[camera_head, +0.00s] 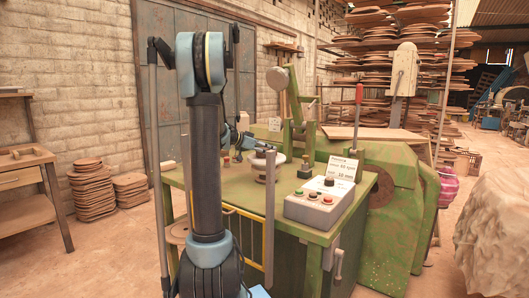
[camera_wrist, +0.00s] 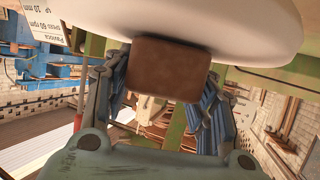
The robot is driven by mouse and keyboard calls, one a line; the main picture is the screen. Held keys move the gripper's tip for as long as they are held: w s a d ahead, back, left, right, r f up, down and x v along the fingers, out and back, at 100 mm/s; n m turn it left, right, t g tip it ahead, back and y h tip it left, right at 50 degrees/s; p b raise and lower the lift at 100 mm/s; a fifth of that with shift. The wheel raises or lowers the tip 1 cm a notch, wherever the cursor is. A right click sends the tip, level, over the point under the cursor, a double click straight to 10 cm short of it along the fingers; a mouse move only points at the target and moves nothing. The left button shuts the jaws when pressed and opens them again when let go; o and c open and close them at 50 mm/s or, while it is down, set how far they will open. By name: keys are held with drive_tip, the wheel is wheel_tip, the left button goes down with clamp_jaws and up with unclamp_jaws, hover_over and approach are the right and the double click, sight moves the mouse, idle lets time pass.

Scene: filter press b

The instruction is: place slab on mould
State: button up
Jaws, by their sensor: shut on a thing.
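A brown, block-like slab (camera_wrist: 168,70) is held between the two fingers of my gripper (camera_wrist: 164,88) in the wrist view. The round white mould (camera_wrist: 235,22) fills the top of that view, and the slab's edge overlaps it in the picture. I cannot tell whether they touch. In the head view the white mould (camera_head: 265,173) stands on the green machine table, and my gripper (camera_head: 250,146) is just above it, at its left. The slab is too small or hidden to make out there.
A grey control box (camera_head: 314,206) with buttons and a sign sits at the table's front right. A green upright lever arm (camera_head: 297,110) rises behind the mould. A grey post (camera_head: 270,215) stands in front. Stacked boards (camera_head: 92,188) lie on the floor at left.

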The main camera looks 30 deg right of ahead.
drive_tip(key=shift+f, duration=0.1)
drive_tip(key=o, duration=1.4)
drive_tip(key=v, duration=1.2)
drive_tip(key=s+a+f+n+y, duration=0.4)
drive_tip(key=s+a+f+n, duration=0.2)
drive_tip(key=s+a+f, duration=0.2)
drive_tip(key=s+a+f+n+t+y, duration=0.1)
drive_tip(key=s+a+f+n+y, duration=0.4)
drive_tip(key=s+a, duration=0.8)
drive_tip(key=s+a+f+n+t+y, duration=0.1)
drive_tip(key=s+a+f+n+y, duration=0.3)
drive_tip(key=s+a+f+n, duration=0.3)
drive_tip(key=shift+s+a+f, duration=0.6)
drive_tip(key=shift+a+f, duration=0.15)
drive_tip(key=shift+a, duration=0.4)
drive_tip(key=shift+s+a+f, duration=0.55)
drive_tip(key=shift+a+f, duration=0.25)
drive_tip(key=shift+a, duration=0.35)
drive_tip(key=shift+s+a+f, duration=0.6)
drive_tip(key=shift+a+f, duration=0.15)
drive_tip(key=shift+a, duration=0.4)
